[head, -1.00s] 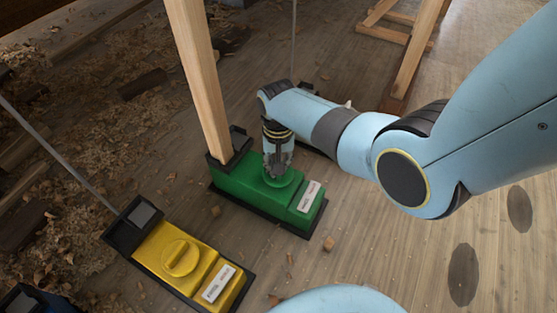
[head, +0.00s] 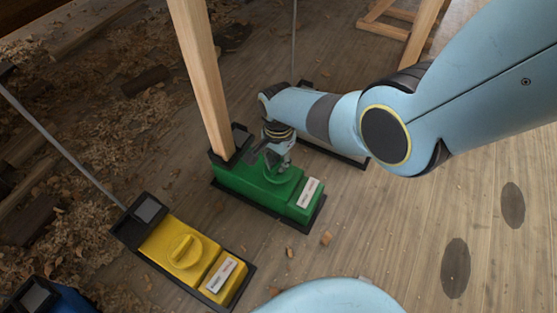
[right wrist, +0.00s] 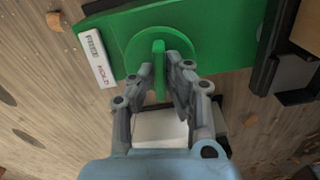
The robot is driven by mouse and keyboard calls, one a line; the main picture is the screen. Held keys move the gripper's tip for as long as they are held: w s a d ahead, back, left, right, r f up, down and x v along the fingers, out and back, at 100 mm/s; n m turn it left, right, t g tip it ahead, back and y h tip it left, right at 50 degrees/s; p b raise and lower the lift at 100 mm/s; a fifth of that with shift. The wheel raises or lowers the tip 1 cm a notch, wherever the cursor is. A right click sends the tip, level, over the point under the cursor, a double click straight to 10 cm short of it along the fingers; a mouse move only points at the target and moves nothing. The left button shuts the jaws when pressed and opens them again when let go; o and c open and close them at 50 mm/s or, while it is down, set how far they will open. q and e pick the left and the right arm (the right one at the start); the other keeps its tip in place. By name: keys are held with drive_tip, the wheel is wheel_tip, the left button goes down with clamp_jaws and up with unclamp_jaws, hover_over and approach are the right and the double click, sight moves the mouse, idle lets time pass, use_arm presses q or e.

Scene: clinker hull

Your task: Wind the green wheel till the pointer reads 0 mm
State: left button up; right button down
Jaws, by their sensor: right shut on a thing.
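The green wheel (right wrist: 185,43) is a round disc with a raised grip bar (right wrist: 158,62), on top of a green box (head: 238,183). My right gripper (head: 281,166) comes down over the wheel and covers much of it in the head view. In the right wrist view its two fingers (right wrist: 165,72) are shut on the bar, one on each side. A white label (right wrist: 97,58) with small print is on the box beside the wheel. I cannot make out a pointer or a mm scale in either view. My left gripper is not in view.
A yellow box (head: 160,238) with its own yellow wheel (head: 185,251) stands at the lower left, and part of a blue one (head: 65,300) shows in the corner. A wooden post (head: 198,75) rises behind the green box. Shavings litter the left; the planks at right are mostly clear.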

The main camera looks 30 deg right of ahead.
sight(279, 164)
idle(0.3)
drive_tip(key=c, duration=1.4)
unclamp_jaws()
drive_tip(key=shift+o, duration=0.2)
wheel_tip(279, 164, up, 12)
